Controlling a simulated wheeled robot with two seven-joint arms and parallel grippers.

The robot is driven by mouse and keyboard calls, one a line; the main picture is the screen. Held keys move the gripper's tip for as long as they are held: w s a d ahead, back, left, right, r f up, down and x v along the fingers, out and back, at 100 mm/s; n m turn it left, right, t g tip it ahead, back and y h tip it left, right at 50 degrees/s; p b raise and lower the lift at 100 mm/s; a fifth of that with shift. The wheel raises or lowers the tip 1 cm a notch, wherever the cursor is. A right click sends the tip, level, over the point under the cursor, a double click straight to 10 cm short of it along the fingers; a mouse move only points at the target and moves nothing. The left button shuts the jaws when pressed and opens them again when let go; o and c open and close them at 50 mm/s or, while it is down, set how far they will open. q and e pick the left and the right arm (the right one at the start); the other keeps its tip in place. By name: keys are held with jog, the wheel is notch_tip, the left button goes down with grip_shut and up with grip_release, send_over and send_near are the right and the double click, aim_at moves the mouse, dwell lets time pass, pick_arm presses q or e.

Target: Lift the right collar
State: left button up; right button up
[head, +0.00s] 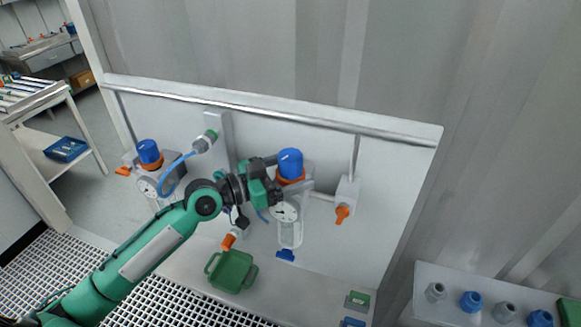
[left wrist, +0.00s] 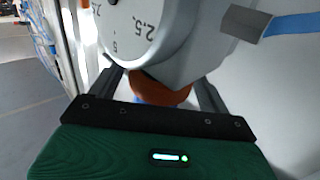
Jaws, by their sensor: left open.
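The right regulator has a blue knob (head: 290,161) with an orange collar (head: 291,179) under it, above a round gauge (head: 285,210). My left gripper (head: 275,180) is at this collar, coming from the left. In the left wrist view its two dark fingers (left wrist: 160,92) are apart, one on each side of the orange collar (left wrist: 172,93). The gauge (left wrist: 130,30) shows large there, above the collar in the picture. The fingers' contact with the collar cannot be made out. My right gripper is not in view.
A left regulator with a blue knob (head: 148,151) and its own gauge stands beyond my arm. An orange-handled valve (head: 342,213) is to the right. A green tray (head: 232,270) sits below. A rail (head: 230,98) runs along the panel top. Fittings stand on a shelf (head: 450,313) at right.

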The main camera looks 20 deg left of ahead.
pick_arm(q)
jog(key=c, duration=1.4)
jog(key=shift+r, duration=0.8)
jog(key=o, duration=1.4)
jog(key=shift+f, duration=0.1)
